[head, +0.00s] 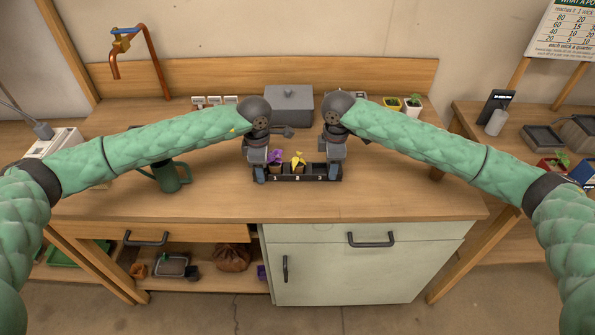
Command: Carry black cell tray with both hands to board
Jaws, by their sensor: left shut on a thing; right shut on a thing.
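The black cell tray (298,178) is at the middle of the wooden bench, with cells numbered along its front. A purple plant (275,158) stands in its left cell and a yellow plant (298,160) in the middle cell. The right cell looks empty, though my gripper partly covers it. My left gripper (261,174) is shut on the tray's left end. My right gripper (333,172) is shut on its right end. I cannot tell whether the tray touches the bench. I cannot make out which thing is the board.
A grey lidded box (289,103) stands behind the tray. A green watering can (170,176) is to the left, partly under my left arm. Small potted plants (412,104) stand at the back right. The bench front (390,200) is clear. A side table (515,150) stands right, across a gap.

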